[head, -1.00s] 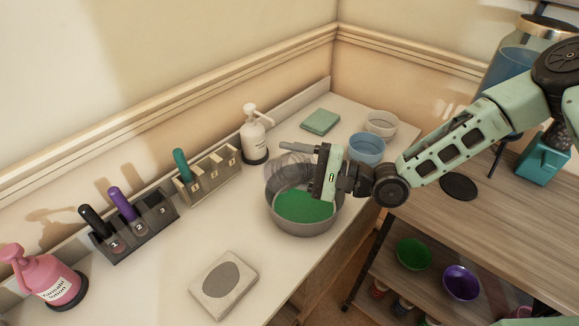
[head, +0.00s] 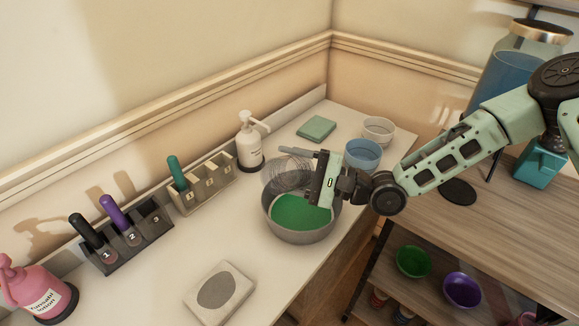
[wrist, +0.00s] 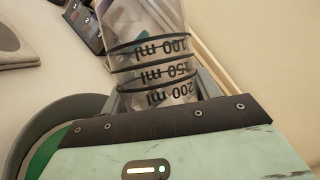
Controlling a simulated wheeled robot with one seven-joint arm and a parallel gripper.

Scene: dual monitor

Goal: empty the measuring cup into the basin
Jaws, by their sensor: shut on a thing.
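The measuring cup (head: 287,173) is clear, with dark bands marked in ml. It is tilted over the basin, and its markings read upside down in the wrist view (wrist: 152,55). It looks see-through, and I cannot tell whether any liquid is left in it. The grey basin (head: 301,236) stands on the white counter and holds green liquid (head: 302,211). Its rim and green contents also show at the lower left of the wrist view (wrist: 38,122). My gripper (head: 298,166) is shut around the cup above the basin. One finger is largely hidden in the head view.
A blue bowl (head: 363,154) and a white bowl (head: 378,130) stand behind my gripper. A white pump bottle (head: 249,143), a numbered beige rack (head: 206,190) and a grey soap-like block (head: 219,292) stand left of the basin. The counter's front edge (head: 335,256) is close by.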

